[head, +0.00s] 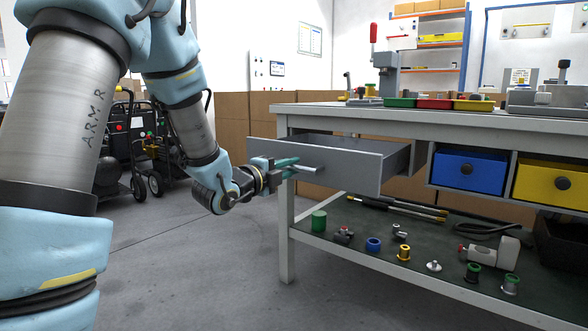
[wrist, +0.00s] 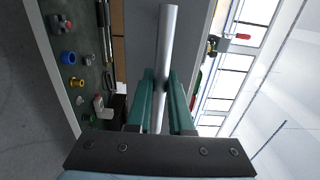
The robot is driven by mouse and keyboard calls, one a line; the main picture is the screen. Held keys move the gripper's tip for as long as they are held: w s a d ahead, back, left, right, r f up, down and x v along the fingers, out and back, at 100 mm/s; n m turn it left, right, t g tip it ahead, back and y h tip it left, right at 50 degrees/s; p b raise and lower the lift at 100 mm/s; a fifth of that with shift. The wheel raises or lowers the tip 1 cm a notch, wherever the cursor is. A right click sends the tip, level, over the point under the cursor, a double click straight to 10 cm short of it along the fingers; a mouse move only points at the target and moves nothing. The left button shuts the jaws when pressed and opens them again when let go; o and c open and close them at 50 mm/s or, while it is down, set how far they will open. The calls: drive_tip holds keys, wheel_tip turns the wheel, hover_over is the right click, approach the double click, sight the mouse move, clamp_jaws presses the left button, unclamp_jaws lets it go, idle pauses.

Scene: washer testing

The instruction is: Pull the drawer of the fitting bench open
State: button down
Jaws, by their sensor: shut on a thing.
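The fitting bench (head: 430,122) stands at the right in the head view, with its grey drawer (head: 340,165) pulled well out of the frame. A bar handle (head: 306,169) runs across the drawer front. My gripper (head: 288,168) is at the handle, at the left part of the drawer front. In the wrist view the two green fingers of my gripper (wrist: 162,95) lie on both sides of the round metal handle (wrist: 168,35) and are shut on it. The drawer's inside shows only as a narrow strip in the head view.
A blue bin (head: 468,172) and a yellow bin (head: 555,186) sit right of the drawer. The lower shelf (head: 385,240) holds several fittings and tools. A wheeled black machine (head: 120,150) stands behind my arm. The floor (head: 200,280) in front is clear.

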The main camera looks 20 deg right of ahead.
drive_tip(key=c, duration=0.8)
unclamp_jaws()
drive_tip(key=p+v, duration=0.2)
drive_tip(key=v, duration=0.8)
drive_tip(key=shift+s+a, duration=0.15)
drive_tip(key=shift+a, duration=0.25)
